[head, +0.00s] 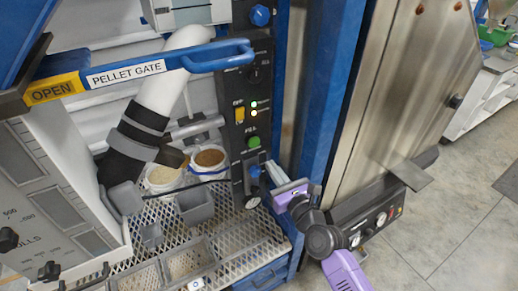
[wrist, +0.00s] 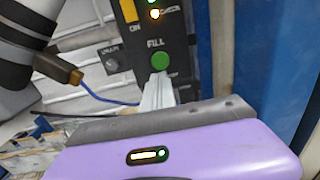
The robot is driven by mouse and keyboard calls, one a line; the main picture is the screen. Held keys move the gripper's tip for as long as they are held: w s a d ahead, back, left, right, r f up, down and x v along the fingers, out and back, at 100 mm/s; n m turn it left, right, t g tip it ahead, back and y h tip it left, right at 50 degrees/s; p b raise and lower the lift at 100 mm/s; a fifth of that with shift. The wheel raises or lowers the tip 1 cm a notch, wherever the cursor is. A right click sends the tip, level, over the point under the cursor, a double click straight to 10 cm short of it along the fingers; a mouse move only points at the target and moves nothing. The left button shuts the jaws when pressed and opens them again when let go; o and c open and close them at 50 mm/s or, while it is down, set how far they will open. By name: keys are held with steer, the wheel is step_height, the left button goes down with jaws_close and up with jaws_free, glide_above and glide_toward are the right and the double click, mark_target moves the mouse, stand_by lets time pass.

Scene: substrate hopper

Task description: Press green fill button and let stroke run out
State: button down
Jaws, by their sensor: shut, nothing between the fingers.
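The green FILL button (head: 253,142) sits on the black control panel (head: 233,85), below the yellow switch, and shows in the wrist view (wrist: 160,61) above my fingertips. My gripper (head: 270,168) is shut and empty, with its pale fingers pointing up at the panel just below the button. In the wrist view my gripper (wrist: 160,82) appears very close under the button; I cannot tell whether the tips touch it. The button's front is uncovered in both views.
A blue pellet gate handle (head: 205,56) reaches across above the panel. White tubs (head: 208,162) and grey bins (head: 194,206) stand on a mesh shelf at left. A blue post (head: 335,85) and a steel cabinet (head: 408,90) stand at right.

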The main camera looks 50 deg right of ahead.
mark_target(254, 144)
steer(key=b+x, duration=0.1)
steer(key=x, duration=0.7)
steer(key=shift+f, duration=0.15)
steer(key=shift+w+d, duration=0.15)
steer(key=shift+w, duration=0.25)
